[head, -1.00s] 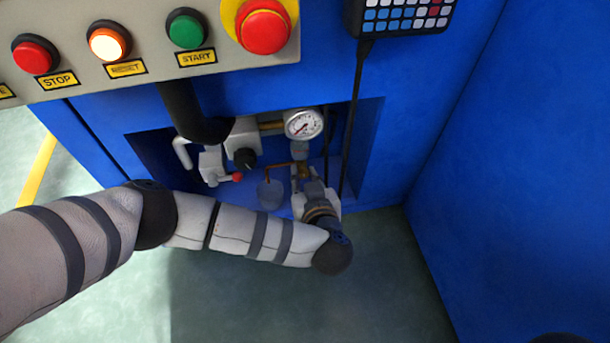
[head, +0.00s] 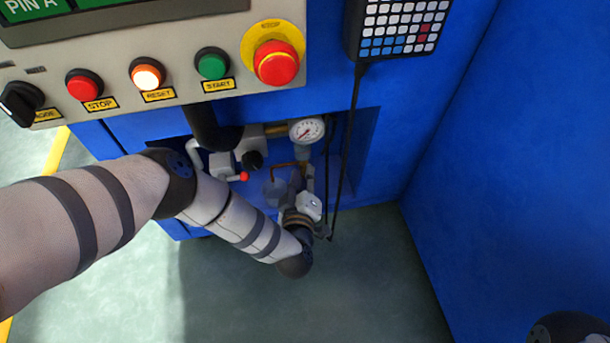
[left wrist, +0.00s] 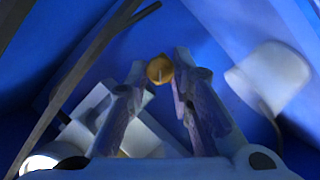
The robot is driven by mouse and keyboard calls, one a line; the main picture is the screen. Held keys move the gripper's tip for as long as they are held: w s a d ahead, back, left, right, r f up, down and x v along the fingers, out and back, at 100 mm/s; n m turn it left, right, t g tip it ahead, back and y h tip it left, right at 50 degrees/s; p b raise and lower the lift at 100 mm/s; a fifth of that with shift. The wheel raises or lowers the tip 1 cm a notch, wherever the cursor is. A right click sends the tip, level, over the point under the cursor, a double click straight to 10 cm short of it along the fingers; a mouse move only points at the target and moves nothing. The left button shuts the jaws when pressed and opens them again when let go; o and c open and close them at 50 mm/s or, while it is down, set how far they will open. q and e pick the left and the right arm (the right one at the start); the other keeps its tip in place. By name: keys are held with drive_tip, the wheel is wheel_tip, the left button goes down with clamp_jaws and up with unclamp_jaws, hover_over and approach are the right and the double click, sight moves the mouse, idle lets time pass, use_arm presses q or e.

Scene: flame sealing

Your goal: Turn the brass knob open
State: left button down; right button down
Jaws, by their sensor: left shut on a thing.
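The brass knob (left wrist: 160,69) shows in the left wrist view as a small round golden piece between the tips of my left gripper (left wrist: 157,72). The two fingers close on it from both sides. In the head view my left gripper (head: 298,180) reaches into the recess of the blue cabinet, below the pressure gauge (head: 307,130). The knob itself is hidden there behind the gripper and wrist. How far the knob is turned cannot be told. My right gripper is in neither view.
A brass pipe (head: 288,164), a grey valve with a red-tipped lever (head: 243,176) and a black hose (head: 208,132) crowd the recess. A dark cable (head: 354,130) hangs on the right. The button panel (head: 180,91) juts out above. Green floor lies open below.

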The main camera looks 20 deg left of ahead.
use_arm(q)
drive_tip(key=n, duration=0.1)
drive_tip(key=n+t+b, duration=0.1)
drive_tip(key=shift+s+a+f+n+h, duration=0.1)
drive_tip(key=shift+f+n+h, duration=0.2)
drive_tip(key=shift+n+t+b, duration=0.8)
drive_tip(key=shift+n+b, duration=0.1)
drive_tip(key=shift+n, duration=0.6)
drive_tip(key=c, duration=1.4)
unclamp_jaws()
drive_tip(key=v, duration=1.2)
